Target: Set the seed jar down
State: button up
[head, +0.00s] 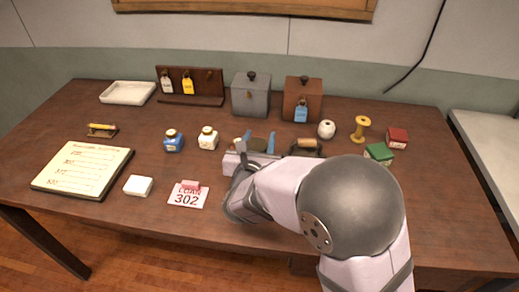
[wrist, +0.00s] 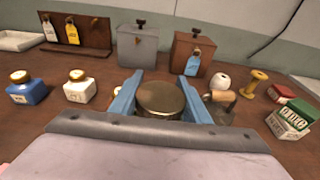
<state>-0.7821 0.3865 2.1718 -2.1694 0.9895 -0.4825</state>
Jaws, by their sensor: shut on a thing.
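The seed jar shows in the wrist view as a round, dull brass lid (wrist: 160,98) between the two blue fingers of my gripper (wrist: 161,82). The fingers are shut on it from both sides. In the head view, my gripper (head: 260,137) is over the middle of the table, with a small dark part of the jar (head: 260,144) showing between the fingers. My arm and gripper body hide most of the jar. I cannot tell whether its base touches the table.
Blue (head: 173,141) and white (head: 208,138) bottles stand left of my gripper. A wooden-handled tool (head: 305,146) is close on the right. Grey (head: 251,95) and brown (head: 302,100) canisters stand behind. A LOAN 302 card (head: 188,196) lies front left. The table (head: 75,135) has bare patches.

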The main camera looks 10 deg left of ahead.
jog(key=shift+r, duration=2.3)
jog(key=w+a+n+y+b, duration=0.25)
jog(key=w+b, duration=0.25)
jog(key=w, duration=1.5)
jog(key=shift+m, duration=0.45)
jog(key=shift+f+b, duration=0.7)
jog(key=shift+f, duration=4.15)
jog(key=shift+f+b, duration=0.2)
jog(key=shift+b, duration=0.1)
jog(key=o, duration=1.3)
jog(key=shift+r, duration=0.1)
